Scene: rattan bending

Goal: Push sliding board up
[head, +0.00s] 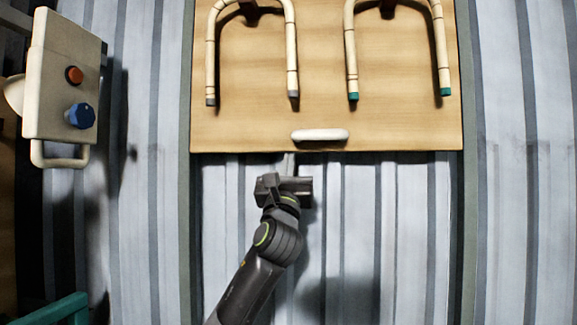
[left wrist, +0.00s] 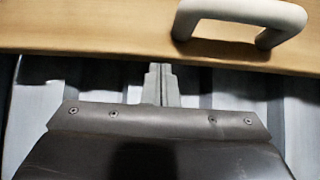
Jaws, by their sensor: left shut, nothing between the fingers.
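The sliding board (head: 325,110) is a wooden panel in the upper middle of the head view, set between two dark vertical rails. A white handle (head: 320,135) sits near its lower edge. In the left wrist view the board's edge (left wrist: 100,40) crosses the top, with the handle (left wrist: 245,12) at upper right. My left gripper (head: 288,162) is shut and empty, just below the board's lower edge and a little left of the handle. Its fingertips (left wrist: 160,72) point at that edge; I cannot tell whether they touch it. My right gripper is not in view.
Two bent rattan pieces (head: 293,60) (head: 352,60) hang on the board, one with green ends. A cream control box (head: 52,80) with a red button (head: 74,75) and a blue knob (head: 81,115) stands at upper left. Corrugated metal wall (head: 400,240) lies below the board.

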